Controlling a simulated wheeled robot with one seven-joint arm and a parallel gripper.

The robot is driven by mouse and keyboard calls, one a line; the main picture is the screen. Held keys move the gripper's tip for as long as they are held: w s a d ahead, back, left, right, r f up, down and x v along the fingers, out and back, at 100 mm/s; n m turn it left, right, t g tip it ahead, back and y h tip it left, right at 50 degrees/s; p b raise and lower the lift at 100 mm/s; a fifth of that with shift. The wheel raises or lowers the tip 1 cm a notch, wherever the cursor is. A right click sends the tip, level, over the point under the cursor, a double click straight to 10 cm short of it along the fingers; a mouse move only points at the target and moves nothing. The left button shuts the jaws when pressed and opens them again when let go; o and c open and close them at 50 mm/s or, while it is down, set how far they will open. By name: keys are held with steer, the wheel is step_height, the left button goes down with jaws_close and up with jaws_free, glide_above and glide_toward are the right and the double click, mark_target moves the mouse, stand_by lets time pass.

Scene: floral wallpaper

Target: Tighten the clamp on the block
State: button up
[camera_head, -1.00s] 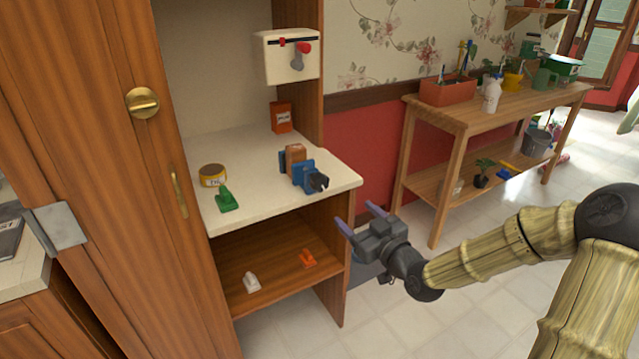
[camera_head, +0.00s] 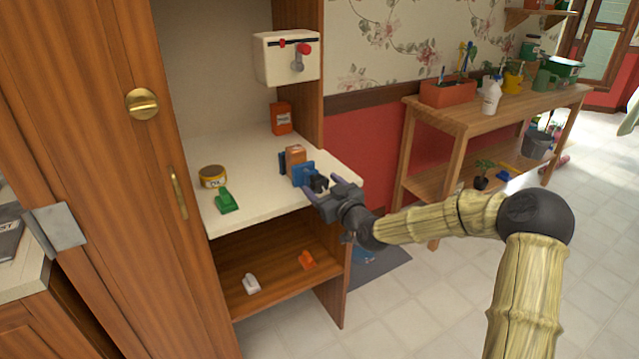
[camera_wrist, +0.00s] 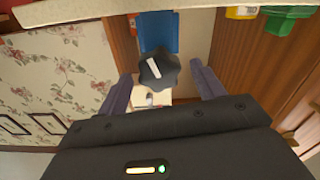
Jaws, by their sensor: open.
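The blue clamp (camera_head: 303,173) stands on the white counter near its right front edge, with the brown block (camera_head: 295,154) in its jaws. Its black knob (camera_head: 319,183) points toward my gripper. My gripper (camera_head: 320,190) is open at the counter's edge, close to the knob. In the wrist view the knob (camera_wrist: 158,67), with a white mark, lies between and beyond the two fingers of my gripper (camera_wrist: 160,85); a gap shows on both sides. The clamp's blue body (camera_wrist: 158,30) is behind it. The block is hidden in the wrist view.
On the counter (camera_head: 250,222) are a green clip (camera_head: 226,202), a yellow tin (camera_head: 212,177) and an orange box (camera_head: 281,118). A white box with a red-knobbed lever (camera_head: 287,58) hangs above. The shelf below holds small white and orange items. A wooden bench (camera_head: 465,120) stands right.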

steer(key=shift+x, duration=1.15)
steer(key=c, duration=1)
steer(key=shift+m, duration=0.3)
